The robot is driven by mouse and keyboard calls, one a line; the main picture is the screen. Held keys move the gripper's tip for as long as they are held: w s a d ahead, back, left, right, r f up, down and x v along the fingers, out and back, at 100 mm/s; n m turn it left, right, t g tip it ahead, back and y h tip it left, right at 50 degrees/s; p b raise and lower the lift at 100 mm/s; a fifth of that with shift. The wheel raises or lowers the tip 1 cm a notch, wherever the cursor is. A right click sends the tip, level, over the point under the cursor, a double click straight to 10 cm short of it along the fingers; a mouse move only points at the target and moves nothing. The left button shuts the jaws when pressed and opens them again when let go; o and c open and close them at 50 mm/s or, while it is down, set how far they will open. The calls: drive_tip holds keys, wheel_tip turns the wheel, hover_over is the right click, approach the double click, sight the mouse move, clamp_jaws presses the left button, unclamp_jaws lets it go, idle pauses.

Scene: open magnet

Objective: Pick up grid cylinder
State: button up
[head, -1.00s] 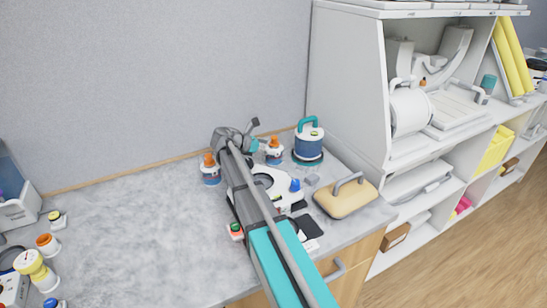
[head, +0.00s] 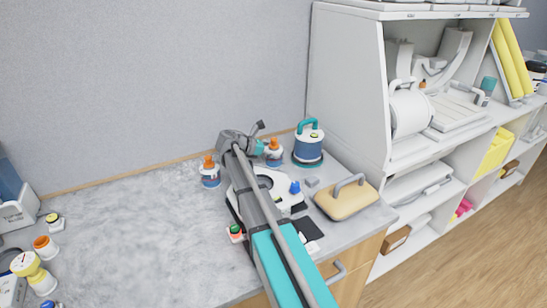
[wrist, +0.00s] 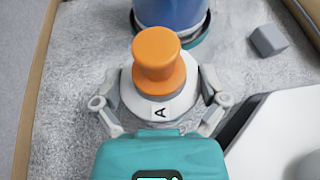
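I take the grid cylinder to be the small orange-topped bottle with a white shoulder marked "A" (wrist: 158,65); which item bears that name is not certain. It stands upright near the back wall in the head view (head: 273,150). My gripper (wrist: 160,92) has one finger on each side of it, close to the white shoulder. I cannot see a clear grip; the lower body and finger pads are partly hidden. In the head view my gripper (head: 264,148) is at the bottle's left side.
A blue canister with a teal handle (head: 308,146) stands just behind the bottle. A similar orange-capped bottle (head: 209,172) is to the left. A white device (head: 280,182), a grey block (head: 312,182) and a beige handled case (head: 346,200) are nearby. The counter's left middle is clear.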

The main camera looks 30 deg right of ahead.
drive_tip(key=c, duration=0.4)
drive_tip(key=shift+r, duration=0.15)
drive_tip(key=shift+c, duration=0.2)
drive_tip(key=shift+r+p, duration=0.9)
drive_tip(key=shift+p, duration=0.15)
drive_tip(key=s+a+r+p, duration=0.3)
drive_tip(key=s+r+p, duration=0.8)
drive_tip(key=s, duration=0.2)
drive_tip(key=shift+s, duration=0.35)
